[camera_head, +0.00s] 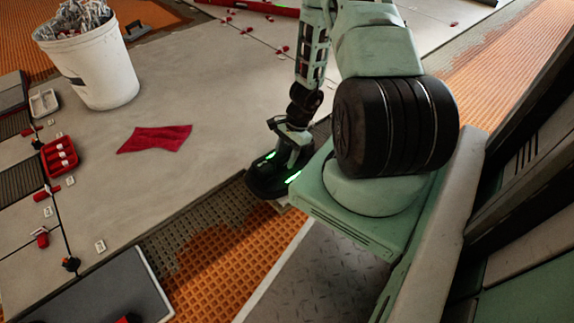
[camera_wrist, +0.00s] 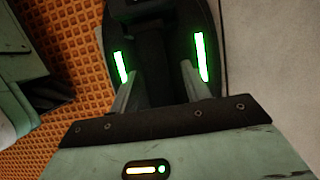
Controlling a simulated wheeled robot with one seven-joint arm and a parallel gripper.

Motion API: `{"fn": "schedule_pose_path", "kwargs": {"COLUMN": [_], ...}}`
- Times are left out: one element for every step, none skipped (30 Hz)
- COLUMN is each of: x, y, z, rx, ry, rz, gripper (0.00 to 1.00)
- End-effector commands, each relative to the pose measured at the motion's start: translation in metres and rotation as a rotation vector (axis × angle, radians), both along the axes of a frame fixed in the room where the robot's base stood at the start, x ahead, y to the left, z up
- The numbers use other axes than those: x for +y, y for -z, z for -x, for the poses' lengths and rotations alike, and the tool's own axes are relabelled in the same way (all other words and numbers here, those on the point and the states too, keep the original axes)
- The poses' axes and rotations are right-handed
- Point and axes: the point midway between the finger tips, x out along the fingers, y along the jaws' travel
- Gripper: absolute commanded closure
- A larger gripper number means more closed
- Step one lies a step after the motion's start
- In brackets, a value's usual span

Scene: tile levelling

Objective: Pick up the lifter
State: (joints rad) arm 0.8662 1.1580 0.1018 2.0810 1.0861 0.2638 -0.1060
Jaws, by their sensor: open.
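A black rounded body with two bright green strips, which looks like the lifter (camera_head: 262,184), sits low at the edge of the tiled floor in the head view. It also fills the top middle of the wrist view (camera_wrist: 160,25). My gripper (camera_head: 292,152) is right over it. In the wrist view its two pale fingers (camera_wrist: 160,72) stand apart in front of the black body, one on each side of its dark middle part. The gripper is open. I cannot tell whether the fingers touch the body; its lower part is hidden by the gripper housing.
A white bucket (camera_head: 101,70) of grey clips, a red cloth (camera_head: 154,138) and a red tray (camera_head: 50,174) are on the pale tiles at left. Orange waffle matting (camera_head: 205,270) is in front. A dark panel (camera_head: 95,299) lies front left.

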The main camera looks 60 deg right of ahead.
Motion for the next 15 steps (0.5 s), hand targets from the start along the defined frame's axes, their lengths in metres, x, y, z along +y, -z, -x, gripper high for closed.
{"fn": "schedule_pose_path", "kwargs": {"x": [-0.0001, -0.0001, -0.0001, -0.0001, -0.0001, -0.0001, -0.0001, -0.0001, -0.0001, -0.0002, -0.0001, -0.0002, -0.0002, -0.0003, -0.0003], "y": [-0.0002, -0.0001, 0.0002, 0.0005, 0.0008, 0.0012, 0.0017, 0.0021, 0.0028, 0.0032, 0.0036, 0.0041, 0.0044, 0.0046, 0.0049], "z": [0.0000, 0.0000, 0.0000, 0.0000, 0.0000, 0.0000, 0.0000, 0.0000, 0.0000, 0.0000, 0.0000, 0.0001, 0.0001, 0.0000, 0.0000], "rx": [0.000, 0.000, 0.000, 0.000, 0.000, 0.000, 0.000, 0.000, 0.000, 0.000, 0.000, 0.000, 0.000, 0.000, 0.000], "ry": [0.000, 0.000, 0.000, 0.000, 0.000, 0.000, 0.000, 0.000, 0.000, 0.000, 0.000, 0.000, 0.000, 0.000, 0.000], "rz": [0.000, 0.000, 0.000, 0.000, 0.000, 0.000, 0.000, 0.000, 0.000, 0.000, 0.000, 0.000, 0.000, 0.000, 0.000], "gripper": [0.53, 0.53, 0.53, 0.53, 0.53, 0.53, 0.53, 0.53, 0.53, 0.53, 0.53, 0.53, 0.53, 0.53, 0.53]}}
